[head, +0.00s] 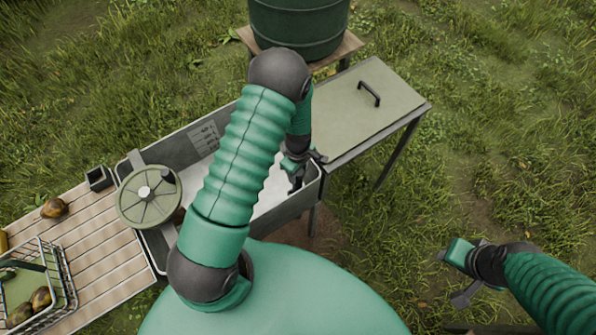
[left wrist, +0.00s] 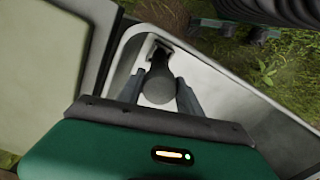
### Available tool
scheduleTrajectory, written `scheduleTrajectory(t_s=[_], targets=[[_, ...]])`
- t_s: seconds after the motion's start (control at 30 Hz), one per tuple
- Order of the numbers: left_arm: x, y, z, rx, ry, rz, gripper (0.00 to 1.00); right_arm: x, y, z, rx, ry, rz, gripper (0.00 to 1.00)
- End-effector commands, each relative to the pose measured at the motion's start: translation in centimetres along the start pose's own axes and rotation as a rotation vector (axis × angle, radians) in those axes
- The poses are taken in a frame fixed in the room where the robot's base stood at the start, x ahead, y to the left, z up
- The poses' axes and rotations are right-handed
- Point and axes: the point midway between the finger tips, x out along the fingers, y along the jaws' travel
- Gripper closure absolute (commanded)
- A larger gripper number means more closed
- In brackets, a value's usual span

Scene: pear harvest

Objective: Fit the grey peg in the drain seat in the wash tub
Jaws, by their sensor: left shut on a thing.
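The wash tub (head: 298,207) is a long grey trough with a pale inside, below my left arm. My left gripper (head: 297,168) points down inside its right end. In the left wrist view its two fingers (left wrist: 161,82) are shut on the grey peg (left wrist: 158,90), a rounded grey piece with a narrower neck. Past the peg, a small dark fitting (left wrist: 161,47) shows near the tub's end; I cannot tell whether it is the drain seat or whether the peg touches it. My right gripper (head: 460,274) is open and empty over grass, right of the tub.
A green handwheel (head: 150,196) sits over the tub's left end. A slatted table (head: 100,255) with a wire basket (head: 62,272) and pears is at left. A flat-topped stand with a handle (head: 365,105) adjoins the tub's right end. A green barrel (head: 298,25) stands behind.

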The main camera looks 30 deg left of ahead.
Motion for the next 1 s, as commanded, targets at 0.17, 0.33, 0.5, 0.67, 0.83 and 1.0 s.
scheduleTrajectory(t_s=[0.17,0.33,0.5,0.67,0.83,1.0], targets=[[0.58,0.02,-0.01,0.000,0.000,0.000,1.00,0.40,0.00,0.10,0.000,0.000,0.000,0.64],[0.53,0.01,-0.01,0.000,0.000,0.001,1.00,0.34,0.00,0.08,0.000,0.000,0.000,0.64],[0.53,0.01,-0.01,0.000,0.000,0.001,0.39,0.34,0.00,0.08,0.000,0.000,0.000,0.64],[0.55,0.01,0.00,0.000,0.000,0.000,0.33,0.35,0.00,0.08,0.000,0.000,0.000,0.64],[0.59,-0.02,0.01,0.000,0.000,-0.001,0.25,0.36,0.00,0.09,0.000,0.000,0.000,0.64],[0.57,0.06,0.00,0.000,0.000,0.001,0.11,0.36,0.00,0.09,0.000,0.000,0.000,0.64]])
